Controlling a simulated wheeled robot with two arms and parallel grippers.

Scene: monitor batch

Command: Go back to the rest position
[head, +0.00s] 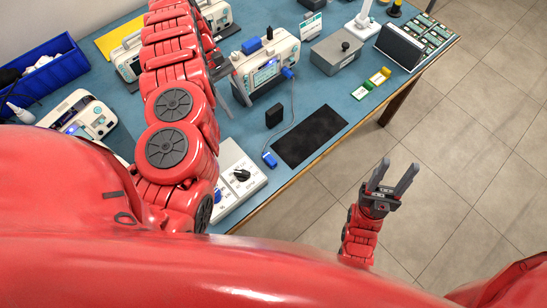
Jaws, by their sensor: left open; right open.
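My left arm reaches up over the blue workbench (225,118). Its gripper (232,92) shows grey fingers, apart, just beside the left side of a white monitor (270,68) with a lit screen; I cannot tell whether they touch it. The arm hides part of this gripper. My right gripper (391,178) is open and empty, fingers pointing up in the picture, over the floor to the right of the bench edge.
A black mat (309,136), a small black block (274,115) and a grey box (336,52) are on the bench. A white knob box (238,176) is near the front edge. A blue bin (42,78) stands at the left. The tiled floor (470,150) is clear.

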